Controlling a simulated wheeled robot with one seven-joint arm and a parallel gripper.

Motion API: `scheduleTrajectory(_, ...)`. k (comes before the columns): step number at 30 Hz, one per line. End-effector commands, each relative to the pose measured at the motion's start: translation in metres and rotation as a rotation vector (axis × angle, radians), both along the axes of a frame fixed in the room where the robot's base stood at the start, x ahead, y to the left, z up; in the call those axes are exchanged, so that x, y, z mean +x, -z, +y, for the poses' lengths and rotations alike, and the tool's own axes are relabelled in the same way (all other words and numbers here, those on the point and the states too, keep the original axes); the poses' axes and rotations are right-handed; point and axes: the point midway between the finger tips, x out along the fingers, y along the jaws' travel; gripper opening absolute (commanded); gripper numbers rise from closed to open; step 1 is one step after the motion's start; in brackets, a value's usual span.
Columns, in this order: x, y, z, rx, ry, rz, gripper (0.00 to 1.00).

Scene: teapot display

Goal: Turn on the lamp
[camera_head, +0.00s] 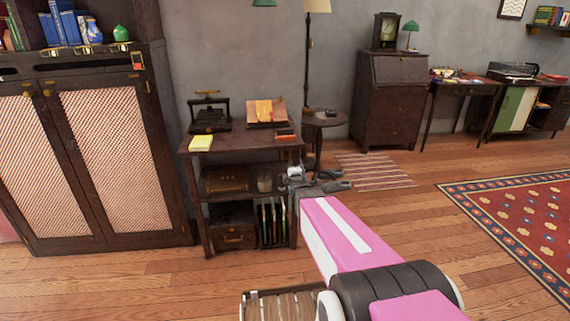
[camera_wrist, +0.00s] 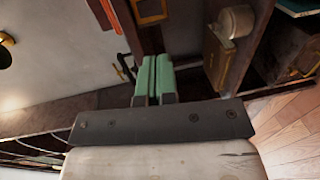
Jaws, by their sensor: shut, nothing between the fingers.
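My gripper (camera_wrist: 155,78) shows its two green fingers pressed together, with nothing between them, in the wrist view. In the head view my gripper (camera_head: 328,186) is at the right end of the low shelf unit. Several lamps are in the head view, and I cannot tell which one is meant. A floor lamp with a cream shade (camera_head: 317,5) stands behind the small round table, its top cut off. A green-shaded lamp (camera_head: 411,29) stands on the far cabinet. A green shade (camera_head: 263,2) is cut off at the top edge. My gripper is apart from all three.
The shelf unit (camera_head: 240,144) holds a press (camera_head: 209,115), a yellow pad (camera_head: 201,143) and an open book stand (camera_head: 266,112). The small round table (camera_head: 326,119) is beyond my gripper. A tall mesh-door cabinet (camera_head: 115,155) stands left. The wooden floor at right is open, with rugs.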

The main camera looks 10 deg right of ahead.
Motion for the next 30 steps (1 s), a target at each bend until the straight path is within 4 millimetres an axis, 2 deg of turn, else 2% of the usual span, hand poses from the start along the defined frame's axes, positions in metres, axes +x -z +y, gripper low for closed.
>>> scheduleTrajectory(11,0.001,-0.001,0.0,-0.011,-0.001,-0.009,0.0)
scheduleTrajectory(17,0.01,0.0,0.0,-0.01,-0.001,-0.008,0.0)
scheduleTrajectory(23,0.035,0.004,0.0,-0.01,-0.001,-0.008,0.0)
scheduleTrajectory(30,0.079,0.009,0.0,-0.009,-0.001,-0.009,0.0)
